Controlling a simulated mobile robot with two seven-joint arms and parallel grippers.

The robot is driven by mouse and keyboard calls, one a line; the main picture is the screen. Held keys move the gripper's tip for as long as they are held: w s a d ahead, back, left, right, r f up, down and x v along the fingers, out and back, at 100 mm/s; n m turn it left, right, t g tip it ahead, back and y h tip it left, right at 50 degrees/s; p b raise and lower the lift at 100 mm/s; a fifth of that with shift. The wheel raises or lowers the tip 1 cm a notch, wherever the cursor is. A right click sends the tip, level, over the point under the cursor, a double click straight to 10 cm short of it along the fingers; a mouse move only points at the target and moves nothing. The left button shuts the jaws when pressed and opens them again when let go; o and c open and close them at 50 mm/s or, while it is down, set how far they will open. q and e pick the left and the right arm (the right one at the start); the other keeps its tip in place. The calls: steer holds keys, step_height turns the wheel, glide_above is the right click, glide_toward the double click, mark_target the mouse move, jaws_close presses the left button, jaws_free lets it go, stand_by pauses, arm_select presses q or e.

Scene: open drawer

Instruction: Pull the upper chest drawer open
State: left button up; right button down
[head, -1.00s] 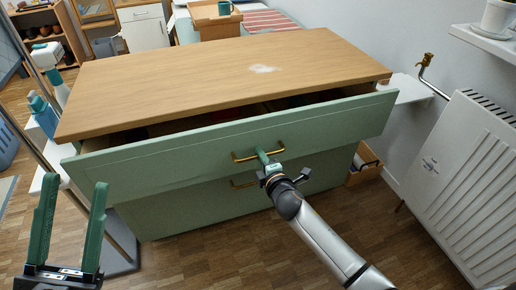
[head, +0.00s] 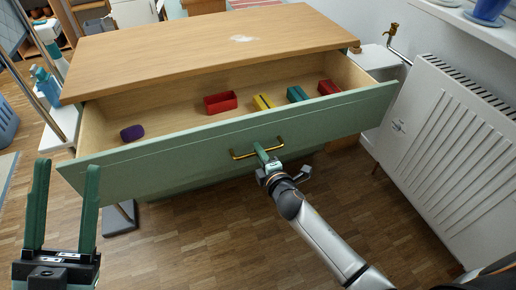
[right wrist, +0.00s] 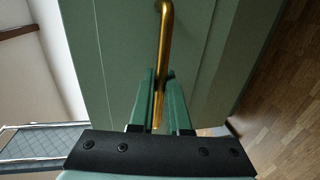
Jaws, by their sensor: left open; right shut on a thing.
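The upper drawer (head: 180,152) of the green chest with a wooden top (head: 200,45) stands well open, and its inside shows. My right gripper (head: 266,156) is shut on the brass handle (head: 243,153) at the middle of the drawer front. In the right wrist view the handle (right wrist: 165,40) runs down between the two green fingers (right wrist: 160,95). My left gripper (head: 63,205) is open and empty, upright at the lower left, in front of the drawer's left end. The lower drawer is mostly hidden under the upper one.
In the drawer lie a purple item (head: 132,133), a red box (head: 221,102), and yellow (head: 262,102), green (head: 297,94) and red (head: 328,87) blocks. A white radiator (head: 440,150) stands close on the right. The wooden floor in front (head: 200,240) is clear.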

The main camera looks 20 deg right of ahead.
arm_select(q)
steer(key=shift+w+f+n+y, duration=0.25)
steer(key=shift+f+n+y, duration=0.05)
steer(key=shift+f+y, duration=0.25)
arm_select(e)
steer(key=shift+s+d, duration=0.15)
steer(key=shift+s, duration=0.15)
arm_select(q)
steer(key=shift+h, duration=0.25)
steer(key=shift+s+r, duration=0.1)
steer(key=shift+r, duration=0.05)
arm_select(e)
steer(key=c, duration=0.9)
jaws_free()
arm_select(q)
steer(key=w+f+n+g+y+p, duration=0.1)
steer(key=w+f+n+y, duration=0.1)
steer(key=f, duration=0.3)
steer(key=w+a+f+n+g+y+p, duration=0.1)
steer(key=w+f+n+y, duration=0.2)
steer(key=f+y, duration=0.2)
steer(key=shift+w+f+g, duration=0.3)
steer(key=shift+f+g, duration=0.1)
steer(key=shift+f, duration=0.1)
arm_select(e)
steer(key=shift+v, duration=6.3)
